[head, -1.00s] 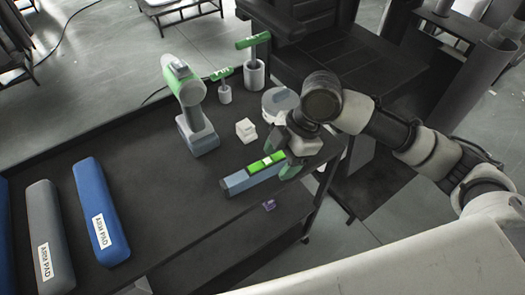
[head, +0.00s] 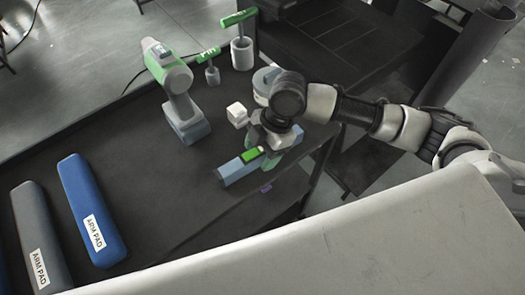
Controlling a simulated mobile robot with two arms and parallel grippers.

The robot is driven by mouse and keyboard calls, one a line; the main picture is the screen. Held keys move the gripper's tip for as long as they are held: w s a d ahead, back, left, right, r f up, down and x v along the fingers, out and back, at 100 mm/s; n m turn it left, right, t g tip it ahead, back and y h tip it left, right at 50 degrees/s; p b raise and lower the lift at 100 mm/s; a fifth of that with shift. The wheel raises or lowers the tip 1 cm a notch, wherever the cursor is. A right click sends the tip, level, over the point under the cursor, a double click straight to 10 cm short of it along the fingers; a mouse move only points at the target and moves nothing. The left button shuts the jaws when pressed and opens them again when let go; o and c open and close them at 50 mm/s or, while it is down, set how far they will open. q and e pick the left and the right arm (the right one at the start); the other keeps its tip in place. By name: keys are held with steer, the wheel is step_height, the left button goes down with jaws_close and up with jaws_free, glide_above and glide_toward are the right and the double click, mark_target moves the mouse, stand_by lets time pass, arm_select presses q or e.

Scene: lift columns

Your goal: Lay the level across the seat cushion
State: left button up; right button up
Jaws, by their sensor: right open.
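The level (head: 238,170), a blue-grey bar with a bright green top section, lies on the dark workbench near its front right edge. My right gripper (head: 268,150) is open, pointing down over the level's right end, with its green fingers close around that end. The fingers hide part of the bar, and I cannot tell whether they touch it. My left gripper is not in view. I cannot make out the seat cushion for certain; a large pale slab (head: 330,245) fills the lower foreground.
A small purple piece (head: 266,188) lies by the bench edge.

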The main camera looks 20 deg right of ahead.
steer(key=shift+a+f, duration=0.15)
steer(key=shift+f, duration=0.25)
steer(key=shift+c, duration=0.2)
jaws_close()
steer(key=shift+r, duration=0.15)
